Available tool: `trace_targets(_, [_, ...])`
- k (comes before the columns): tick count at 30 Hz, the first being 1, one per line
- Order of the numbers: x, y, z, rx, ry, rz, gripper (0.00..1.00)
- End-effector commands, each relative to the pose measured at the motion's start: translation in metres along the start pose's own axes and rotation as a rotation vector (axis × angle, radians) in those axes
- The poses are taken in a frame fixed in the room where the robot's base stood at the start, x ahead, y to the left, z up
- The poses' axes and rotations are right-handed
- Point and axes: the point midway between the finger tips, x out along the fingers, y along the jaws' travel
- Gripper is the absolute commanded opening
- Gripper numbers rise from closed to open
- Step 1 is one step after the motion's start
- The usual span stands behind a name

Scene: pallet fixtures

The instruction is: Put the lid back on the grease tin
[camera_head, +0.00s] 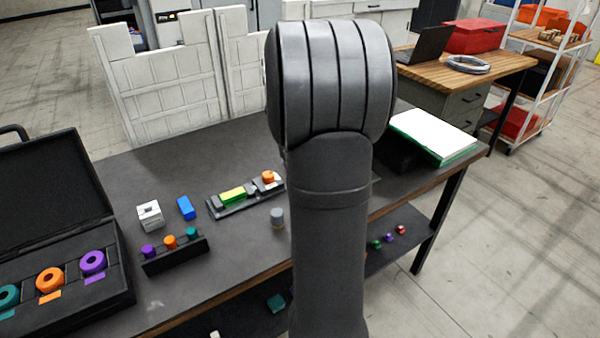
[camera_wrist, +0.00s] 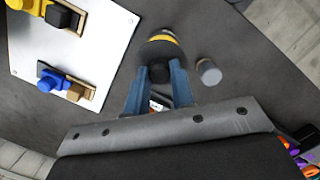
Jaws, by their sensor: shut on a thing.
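In the wrist view, my gripper (camera_wrist: 159,82) has its two blue fingers closed on a small black knob (camera_wrist: 159,73). The knob looks like the handle of a dark lid (camera_wrist: 158,58). Just past the lid is a rounded grey body with a yellow band, which looks like the grease tin (camera_wrist: 160,38). The lid overlaps the tin in this view, and I cannot tell whether it touches the tin or hangs above it. In the head view my arm hides the gripper, lid and tin.
A small grey cylinder (camera_wrist: 209,72) stands right of the tin; it also shows in the head view (camera_head: 277,219). A pale plate (camera_wrist: 85,55) with yellow and blue fittings lies to the left. The head view shows a peg rack (camera_head: 175,255) and an open black case (camera_head: 60,275).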

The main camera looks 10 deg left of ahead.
Motion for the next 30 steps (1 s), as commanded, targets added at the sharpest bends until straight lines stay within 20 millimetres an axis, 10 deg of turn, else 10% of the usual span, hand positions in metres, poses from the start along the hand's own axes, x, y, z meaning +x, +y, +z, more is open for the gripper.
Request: trace_targets(30, [0.049, 0.0, -0.008, 0.0, 0.0, 0.0, 0.0])
